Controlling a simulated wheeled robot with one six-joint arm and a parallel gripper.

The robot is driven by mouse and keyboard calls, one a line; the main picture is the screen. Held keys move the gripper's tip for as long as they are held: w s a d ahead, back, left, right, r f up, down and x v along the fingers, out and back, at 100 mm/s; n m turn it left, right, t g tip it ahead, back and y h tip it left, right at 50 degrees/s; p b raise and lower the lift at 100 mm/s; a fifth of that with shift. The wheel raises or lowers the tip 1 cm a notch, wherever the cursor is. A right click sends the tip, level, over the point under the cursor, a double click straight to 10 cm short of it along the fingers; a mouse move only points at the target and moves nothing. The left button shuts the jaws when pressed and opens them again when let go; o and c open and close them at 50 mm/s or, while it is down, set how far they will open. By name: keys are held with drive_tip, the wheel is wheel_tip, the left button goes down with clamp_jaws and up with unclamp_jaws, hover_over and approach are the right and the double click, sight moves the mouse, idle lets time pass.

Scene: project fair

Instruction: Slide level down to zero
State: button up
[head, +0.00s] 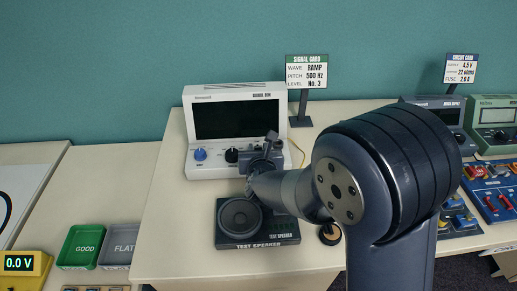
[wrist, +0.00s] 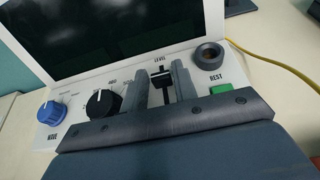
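The white signal generator (head: 188,115) stands at the back of the table. In the wrist view its panel carries the level slider (wrist: 162,79), a black cap in a narrow slot under the word LEVEL. The cap appears toward the upper part of the slot, with dark slot below it. My gripper (wrist: 161,82) has one finger on each side of the slider, with visible gaps to the cap, so it looks open. In the head view my gripper (head: 264,152) is in front of the panel's right part and hides the slider.
A blue knob (wrist: 51,113), a black knob (wrist: 102,103), a round socket (wrist: 209,56) and a green button (wrist: 221,89) are near the slider. The test speaker (head: 240,218) lies below my arm. A signal card (head: 307,72) reading RAMP, 500 Hz, No. 3 stands behind.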

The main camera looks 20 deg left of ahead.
clamp_jaws()
drive_tip(key=shift+s+d+f+b, duration=0.1)
drive_tip(key=shift+s+d+b, duration=0.05)
drive_tip(key=shift+s+b, duration=0.2)
drive_tip(key=shift+s+d+b, duration=0.4)
drive_tip(key=shift+s+b, duration=0.15)
drive_tip(key=shift+s, duration=0.15)
drive_tip(key=shift+s+d+b, duration=0.4)
drive_tip(key=shift+s+b, duration=0.15)
drive_tip(key=shift+s, duration=0.1)
drive_tip(key=shift+o, duration=1.8)
unclamp_jaws()
drive_tip(key=shift+s, duration=0.1)
drive_tip(key=shift+d, duration=0.1)
